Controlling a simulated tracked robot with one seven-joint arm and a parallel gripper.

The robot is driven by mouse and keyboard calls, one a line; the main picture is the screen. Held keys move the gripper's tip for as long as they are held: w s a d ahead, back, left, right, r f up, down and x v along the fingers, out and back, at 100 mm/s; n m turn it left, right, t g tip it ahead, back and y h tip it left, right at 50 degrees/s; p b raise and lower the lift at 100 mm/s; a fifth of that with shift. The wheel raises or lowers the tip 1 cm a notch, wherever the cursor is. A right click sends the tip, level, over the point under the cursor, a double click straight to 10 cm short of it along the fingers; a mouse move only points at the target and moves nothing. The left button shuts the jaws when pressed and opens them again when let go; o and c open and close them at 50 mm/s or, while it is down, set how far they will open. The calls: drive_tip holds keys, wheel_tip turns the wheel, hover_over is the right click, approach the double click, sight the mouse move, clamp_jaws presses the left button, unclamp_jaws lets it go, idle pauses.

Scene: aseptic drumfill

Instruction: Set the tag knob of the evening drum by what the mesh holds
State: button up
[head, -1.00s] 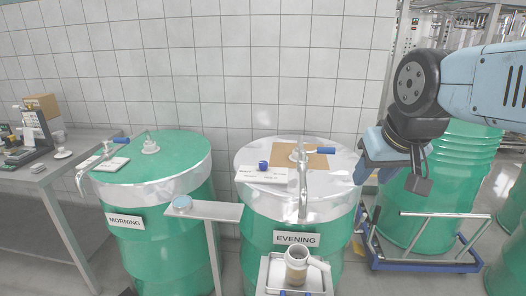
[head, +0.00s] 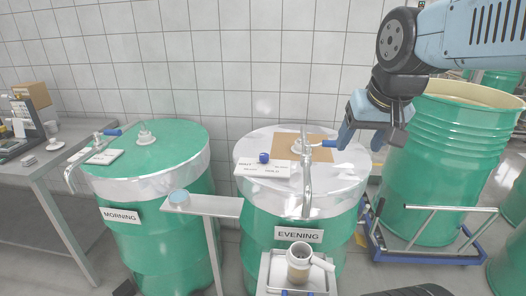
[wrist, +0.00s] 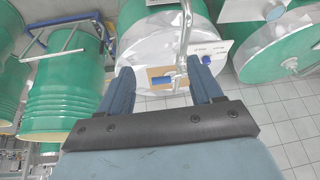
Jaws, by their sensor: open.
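The evening drum (head: 292,215) is green with a pale lid and an EVENING label. On its lid lies a white tag card (head: 250,171) with small print that I cannot read surely. A blue tag knob (head: 263,158) sits at the card's upper edge; it also shows in the wrist view (wrist: 206,60). A metal tap with a blue handle (head: 327,144) stands beside it. A mug-like vessel (head: 299,262) stands below the spout; I cannot make out any mesh or its contents. My gripper (head: 362,143) is open and empty, above the lid's right side, apart from the knob.
The morning drum (head: 150,160) stands left, with its own tap and card. An open green drum (head: 440,170) on a blue trolley stands right. A grey table (head: 25,172) is far left.

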drive_tip(key=w+a+r+m+g, duration=0.1)
drive_tip(key=w+a+r+m, duration=0.1)
drive_tip(key=w, duration=0.8)
drive_tip(key=m+g, duration=0.4)
drive_tip(key=m, duration=0.3)
hover_over(264, 154)
wheel_tip(264, 154, down, 13)
drive_tip(key=f, duration=1.3)
drive_tip(key=shift+s+f, duration=0.2)
drive_tip(key=c, duration=1.1)
